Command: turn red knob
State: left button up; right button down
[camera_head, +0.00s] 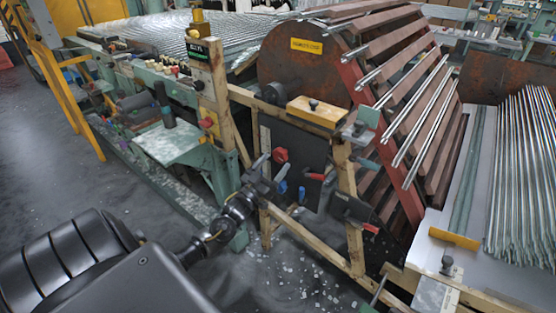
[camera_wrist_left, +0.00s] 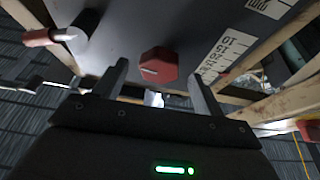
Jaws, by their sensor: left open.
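The red knob (camera_head: 280,155) is on the dark upright panel in a wooden frame, near the middle of the head view. In the left wrist view, the red knob (camera_wrist_left: 158,65) is faceted, with a pale mark on its face. My left gripper (camera_head: 272,174) is open just in front of and below the knob. In the left wrist view, the fingers of this gripper (camera_wrist_left: 158,82) point toward the panel, with the knob showing between their tips. I see no contact with the knob. My right gripper is not in view.
A red-handled lever (camera_head: 315,176) is on the panel right of the knob; its handle also shows in the wrist view (camera_wrist_left: 38,38). Blue handles (camera_head: 281,187) sit below the knob. A numbered scale (camera_wrist_left: 225,55) and wooden beams flank the panel. A large slatted drum (camera_head: 390,90) stands behind.

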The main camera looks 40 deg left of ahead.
pick_arm(q)
jog(key=shift+x, duration=1.15)
jog(key=shift+w, duration=0.1)
